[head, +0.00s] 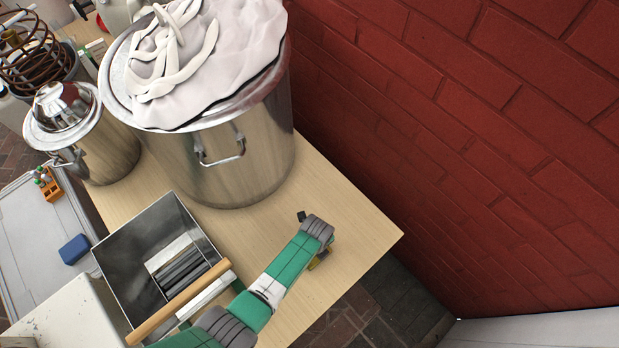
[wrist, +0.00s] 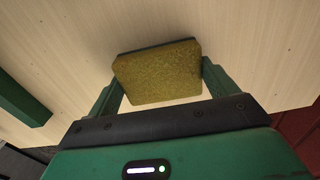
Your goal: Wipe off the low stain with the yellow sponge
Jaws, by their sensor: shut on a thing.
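The yellow sponge (wrist: 158,75) is between the two fingers of my gripper (wrist: 160,85) in the wrist view, with a dark green layer along its far edge. My gripper is shut on it. In the head view, my gripper (head: 319,260) is over the right part of the wooden table, near its front edge, and only a small bit of yellow shows under the wrist. I cannot tell whether the sponge touches the table. No stain can be made out in either view.
A large steel pot (head: 235,150) with pale cloth on top stands behind my arm. A metal box (head: 130,255) is left of it, with a wooden bar (head: 178,303) beside my arm. A blue block (head: 74,249) lies farther left. The red brick wall (head: 480,130) bounds the right; the table corner (head: 385,232) is clear.

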